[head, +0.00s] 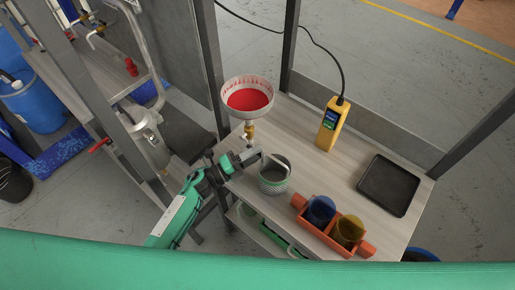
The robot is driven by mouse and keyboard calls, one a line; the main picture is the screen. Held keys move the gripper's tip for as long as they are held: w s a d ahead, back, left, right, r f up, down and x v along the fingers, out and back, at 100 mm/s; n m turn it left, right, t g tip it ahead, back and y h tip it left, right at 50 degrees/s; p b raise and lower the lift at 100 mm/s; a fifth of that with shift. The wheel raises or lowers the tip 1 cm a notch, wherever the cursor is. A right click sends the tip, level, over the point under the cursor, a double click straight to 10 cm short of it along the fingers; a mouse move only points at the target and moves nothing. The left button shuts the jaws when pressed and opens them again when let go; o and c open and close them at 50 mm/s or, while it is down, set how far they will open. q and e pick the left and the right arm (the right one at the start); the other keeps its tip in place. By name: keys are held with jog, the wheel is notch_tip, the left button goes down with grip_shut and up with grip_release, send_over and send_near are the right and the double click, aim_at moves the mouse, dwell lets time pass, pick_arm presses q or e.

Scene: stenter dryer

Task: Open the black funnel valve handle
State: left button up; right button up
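The white funnel (248,95) holds red liquid and stands at the back left of the bench. A brass-coloured valve (249,130) hangs below it. I cannot make out the black handle; it is too small or hidden by my gripper. My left gripper (256,156) is just below and in front of the valve, beside the rim of a grey cup (273,180). Its fingers are too small to tell whether they are open or shut, or whether they touch the valve. My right gripper is not in view.
A yellow handheld meter (331,124) with a black cable stands behind. A black tray (388,185) lies at the right. An orange holder (331,240) with a blue and a yellow cup is at the front. Dark frame posts (208,60) rise at the bench's left and back. The bench middle is clear.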

pick_arm(q)
jog(key=shift+w+d+r, duration=0.1)
jog(key=shift+w+d, duration=0.2)
jog(key=shift+d, duration=0.15)
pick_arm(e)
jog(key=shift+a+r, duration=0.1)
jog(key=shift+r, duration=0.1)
pick_arm(q)
grip_shut()
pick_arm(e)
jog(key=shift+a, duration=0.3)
